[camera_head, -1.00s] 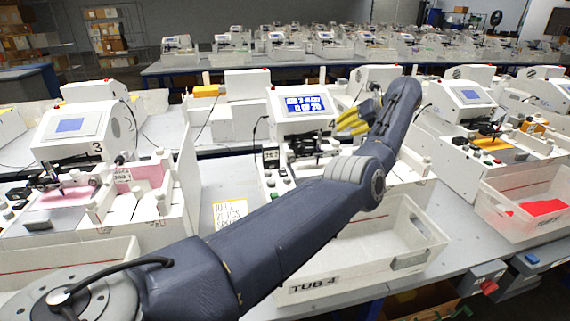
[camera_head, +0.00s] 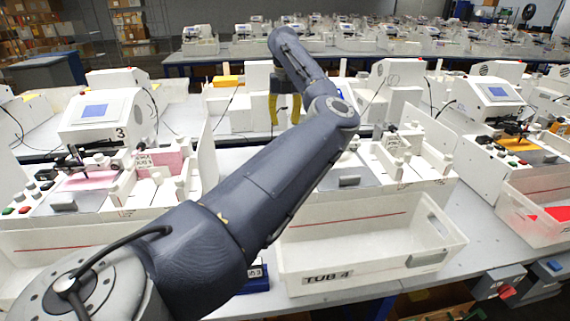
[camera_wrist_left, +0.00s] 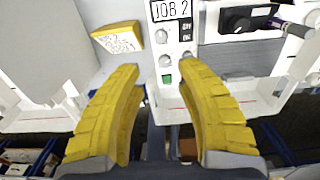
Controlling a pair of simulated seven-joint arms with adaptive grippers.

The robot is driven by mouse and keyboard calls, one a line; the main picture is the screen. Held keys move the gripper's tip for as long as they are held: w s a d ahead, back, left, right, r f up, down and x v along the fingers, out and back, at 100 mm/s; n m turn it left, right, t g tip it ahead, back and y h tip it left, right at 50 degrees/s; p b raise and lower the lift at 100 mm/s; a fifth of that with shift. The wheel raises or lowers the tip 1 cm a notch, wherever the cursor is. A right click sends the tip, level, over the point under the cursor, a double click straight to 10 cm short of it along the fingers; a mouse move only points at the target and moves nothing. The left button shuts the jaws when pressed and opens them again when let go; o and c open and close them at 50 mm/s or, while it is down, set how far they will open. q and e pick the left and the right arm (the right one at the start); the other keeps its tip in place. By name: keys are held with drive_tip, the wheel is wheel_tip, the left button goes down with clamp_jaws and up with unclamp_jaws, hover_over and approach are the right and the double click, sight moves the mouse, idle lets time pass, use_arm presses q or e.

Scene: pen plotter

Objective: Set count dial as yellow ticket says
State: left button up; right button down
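My left gripper (camera_head: 284,110) hangs over the middle machine in the head view, yellow fingers pointing down. In the left wrist view my left gripper (camera_wrist_left: 158,70) is open, with a wide gap and nothing held. Beyond its fingertips is a control panel marked JOB 2 (camera_wrist_left: 171,11), with pale round knobs (camera_wrist_left: 165,61), a green button (camera_wrist_left: 167,78) and dark switch labels. I cannot tell which knob is the count dial. In the head view my arm hides ticket and panel. My right gripper is not in view.
The tub marked TUB 4 (camera_head: 328,277) stands in front of the middle machine. Machine 3 (camera_head: 105,110) is to the left; another machine (camera_head: 490,100) is to the right.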

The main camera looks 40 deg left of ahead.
use_arm(q)
wheel_tip(320, 180, down, 17)
drive_tip(key=shift+f, duration=0.2)
idle(0.6)
drive_tip(key=shift+c, duration=0.5)
